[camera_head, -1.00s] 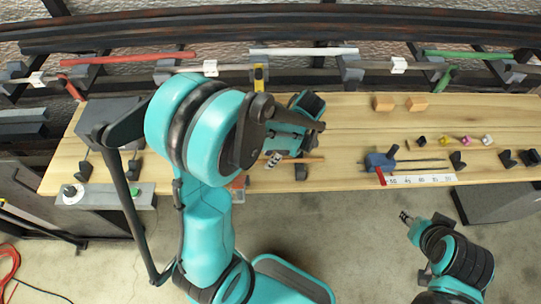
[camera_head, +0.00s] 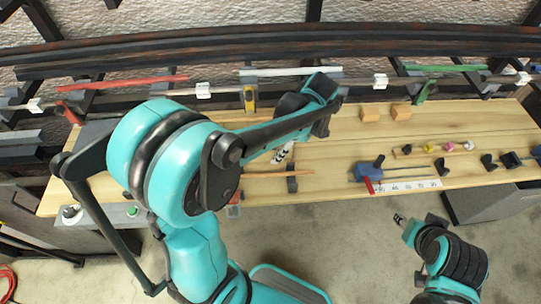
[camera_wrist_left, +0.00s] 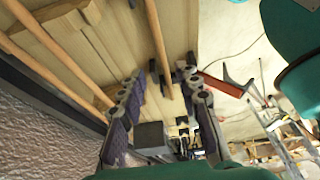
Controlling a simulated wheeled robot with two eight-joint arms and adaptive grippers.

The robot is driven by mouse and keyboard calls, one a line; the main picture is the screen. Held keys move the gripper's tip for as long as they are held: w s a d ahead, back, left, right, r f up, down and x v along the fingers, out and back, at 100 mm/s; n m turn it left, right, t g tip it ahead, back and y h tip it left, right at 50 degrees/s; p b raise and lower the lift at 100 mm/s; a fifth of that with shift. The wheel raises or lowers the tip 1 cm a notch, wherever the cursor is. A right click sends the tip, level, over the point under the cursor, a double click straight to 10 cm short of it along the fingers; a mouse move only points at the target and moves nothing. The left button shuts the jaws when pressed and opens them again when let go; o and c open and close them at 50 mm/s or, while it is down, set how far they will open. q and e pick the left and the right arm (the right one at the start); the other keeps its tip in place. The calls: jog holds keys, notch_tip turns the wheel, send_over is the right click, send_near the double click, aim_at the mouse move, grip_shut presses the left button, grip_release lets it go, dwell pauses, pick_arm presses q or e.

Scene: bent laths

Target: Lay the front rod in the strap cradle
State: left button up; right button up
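The front rod (camera_head: 276,175) is a thin orange-brown stick near the bench's front edge, by a small dark holder (camera_head: 292,182). I cannot tell whether this holder is the strap cradle. My left gripper (camera_head: 283,153) is behind this rod in the head view, pointing down over the bench. In the left wrist view its fingers (camera_wrist_left: 162,100) stand apart, with nothing gripped between them. A rod (camera_wrist_left: 157,35) lies beyond the fingers there. My right gripper (camera_head: 400,218) is in front of the bench, over the floor; its fingers are too small to judge.
Longer rods (camera_wrist_left: 50,42) lie at the left of the wrist view. On the bench are a blue tool (camera_head: 367,171), a numbered white strip (camera_head: 408,186), wooden blocks (camera_head: 370,114) and dark holders (camera_head: 489,162). Racked bars line the back.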

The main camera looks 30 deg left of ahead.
pick_arm(q)
jog(key=s+d+r+m+t+h, duration=0.1)
jog(key=s+r+m+t+h, duration=0.1)
jog(key=m, duration=1)
jog(key=s+d+r+m+t+h, duration=0.1)
jog(key=s+m+t, duration=0.4)
jog(key=m, duration=0.7)
jog(key=shift+s+d+r+t+h, duration=0.15)
jog(key=shift+d+r+t+h, duration=0.25)
jog(key=shift+d+r+t, duration=0.6)
jog(key=shift+a+f, duration=0.15)
jog(key=shift+a, duration=0.2)
